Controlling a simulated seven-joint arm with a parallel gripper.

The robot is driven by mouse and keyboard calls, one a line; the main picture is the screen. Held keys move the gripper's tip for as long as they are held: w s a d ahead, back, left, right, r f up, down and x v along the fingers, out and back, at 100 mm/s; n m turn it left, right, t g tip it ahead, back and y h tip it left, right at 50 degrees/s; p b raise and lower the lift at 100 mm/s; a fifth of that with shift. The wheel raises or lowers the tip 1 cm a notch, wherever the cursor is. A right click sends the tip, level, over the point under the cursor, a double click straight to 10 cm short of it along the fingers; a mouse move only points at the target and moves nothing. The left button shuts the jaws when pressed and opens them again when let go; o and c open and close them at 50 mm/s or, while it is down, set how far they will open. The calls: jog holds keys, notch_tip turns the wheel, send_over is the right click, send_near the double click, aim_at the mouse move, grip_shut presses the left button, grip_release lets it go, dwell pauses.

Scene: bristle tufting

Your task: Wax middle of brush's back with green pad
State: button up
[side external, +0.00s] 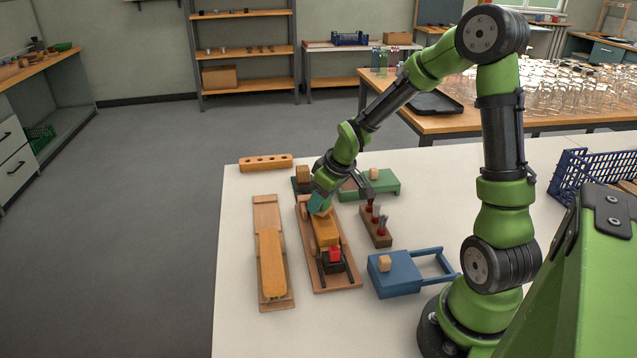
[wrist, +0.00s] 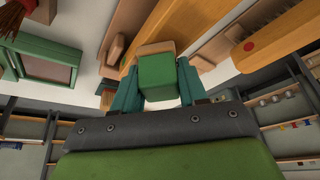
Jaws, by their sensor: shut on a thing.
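My gripper (side external: 320,203) has teal fingers and is at the far end of the middle wooden board (side external: 347,281). In the wrist view my gripper (wrist: 157,88) is shut on a small block with a green face and a tan wooden edge, the green pad (wrist: 157,77). The orange-brown brush (side external: 325,231) lies lengthwise on that board, with a dark clamp and red knob (side external: 334,254) at its near end. The pad is at or just above the brush's far part; I cannot tell whether they touch. The fingers hide the pad in the side view.
A second board (side external: 266,215) with a wooden piece (side external: 271,262) lies to the left. A green box (side external: 384,184), a rack of red-handled tools (side external: 376,232) and a blue box (side external: 393,283) stand to the right. A holed wooden block (side external: 265,162) lies behind.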

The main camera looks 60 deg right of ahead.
aim_at(321, 225)
jog(key=shift+s+a, duration=2.2)
jog(key=shift+s+a+r, duration=0.1)
jog(key=shift+s+r, duration=0.05)
jog(key=shift+r, duration=0.05)
notch_tip(321, 225, up, 8)
jog(key=shift+f, duration=0.15)
jog(key=shift+f, duration=0.1)
